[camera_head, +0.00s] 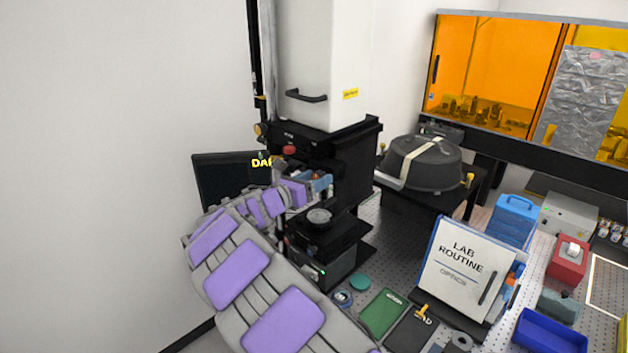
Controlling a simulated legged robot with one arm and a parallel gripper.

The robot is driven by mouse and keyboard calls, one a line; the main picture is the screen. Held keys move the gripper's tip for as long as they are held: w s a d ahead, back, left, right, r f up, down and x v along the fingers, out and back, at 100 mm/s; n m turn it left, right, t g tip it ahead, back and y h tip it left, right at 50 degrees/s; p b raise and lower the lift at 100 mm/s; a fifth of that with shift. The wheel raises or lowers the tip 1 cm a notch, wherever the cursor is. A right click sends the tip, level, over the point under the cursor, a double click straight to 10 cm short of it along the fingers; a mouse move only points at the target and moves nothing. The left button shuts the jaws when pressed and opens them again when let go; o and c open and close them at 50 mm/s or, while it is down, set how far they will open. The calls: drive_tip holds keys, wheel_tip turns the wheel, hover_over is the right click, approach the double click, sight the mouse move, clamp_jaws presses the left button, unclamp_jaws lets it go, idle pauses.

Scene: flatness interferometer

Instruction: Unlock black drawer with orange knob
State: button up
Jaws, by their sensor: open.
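The black unit (345,160) under the tall white column is the nearest dark, drawer-like body. I cannot make out a drawer front on it for sure. A small orange-gold knob (260,130) sticks out at its upper left edge. A red knob (289,150) sits on its front, just above my gripper. My grey arm with purple pads reaches up from the bottom. My gripper (318,184) is in front of the black unit, small and partly merged with the clutter. It is open, and I see nothing held. Contact with the unit cannot be told.
A black stage with a round top (319,217) stands just below my gripper. A dark monitor (222,178) is behind my arm. A white "LAB ROUTINE" board (462,262), a blue bin (548,334) and a red box (570,258) stand right on the perforated table. The left wall is bare.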

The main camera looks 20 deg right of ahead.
drive_tip(key=c, duration=1)
drive_tip(key=shift+c, duration=0.2)
drive_tip(key=shift+m, duration=0.3)
drive_tip(key=m+b, duration=1.3)
drive_tip(key=m, duration=0.3)
drive_tip(key=shift+w+m+b, duration=0.1)
drive_tip(key=shift+m+b, duration=0.2)
